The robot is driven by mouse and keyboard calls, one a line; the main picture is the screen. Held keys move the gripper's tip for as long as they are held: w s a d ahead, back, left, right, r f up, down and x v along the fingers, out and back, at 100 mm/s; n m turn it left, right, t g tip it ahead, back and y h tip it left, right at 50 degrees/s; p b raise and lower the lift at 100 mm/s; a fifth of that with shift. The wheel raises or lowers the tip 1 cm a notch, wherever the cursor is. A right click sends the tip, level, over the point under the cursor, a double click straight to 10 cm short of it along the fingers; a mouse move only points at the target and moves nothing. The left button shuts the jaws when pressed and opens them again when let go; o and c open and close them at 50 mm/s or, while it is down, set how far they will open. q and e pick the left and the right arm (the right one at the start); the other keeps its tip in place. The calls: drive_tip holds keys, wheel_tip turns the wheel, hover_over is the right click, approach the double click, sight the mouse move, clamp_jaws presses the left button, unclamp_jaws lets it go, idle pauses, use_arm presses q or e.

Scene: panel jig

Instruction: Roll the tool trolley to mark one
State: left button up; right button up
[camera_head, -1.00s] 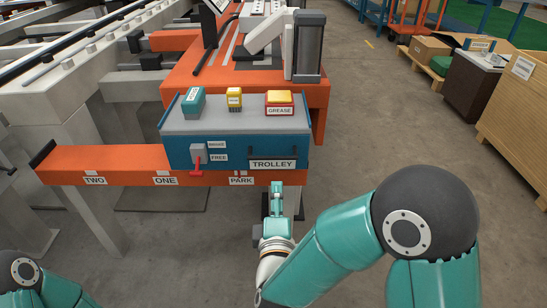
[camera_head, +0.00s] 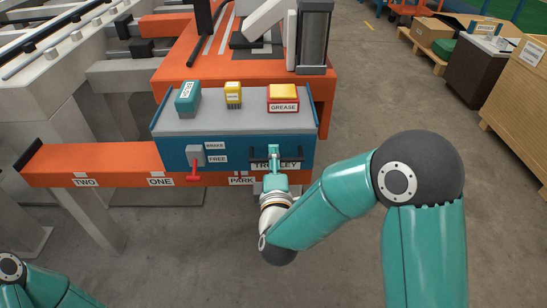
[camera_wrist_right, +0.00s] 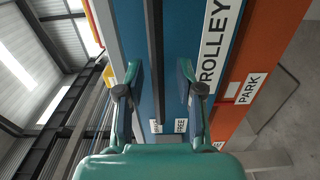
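The tool trolley (camera_head: 235,124) is a blue box with a grey top, standing on the orange rail by the PARK mark (camera_head: 240,181). Mark ONE (camera_head: 160,182) is on the rail left of it. The trolley's red brake lever (camera_head: 195,171) hangs down, on the FREE label's side. My right gripper (camera_head: 273,152) is at the trolley's front, over its TROLLEY label. In the right wrist view, its two fingers (camera_wrist_right: 159,85) are open, either side of a dark handle bar (camera_wrist_right: 154,35), with gaps on both sides. My left gripper is out of view.
Mark TWO (camera_head: 85,182) is near the rail's left end. A teal box (camera_head: 188,97), a small yellow box (camera_head: 233,94) and a red-and-yellow GREASE box (camera_head: 283,97) stand on the trolley. An orange machine bed (camera_head: 175,69) is behind. The rail left of the trolley is clear.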

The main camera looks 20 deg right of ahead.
drive_tip(key=shift+d, duration=0.2)
drive_tip(key=shift+s, duration=0.1)
drive_tip(key=shift+c, duration=0.8)
drive_tip(key=shift+d, duration=0.1)
clamp_jaws()
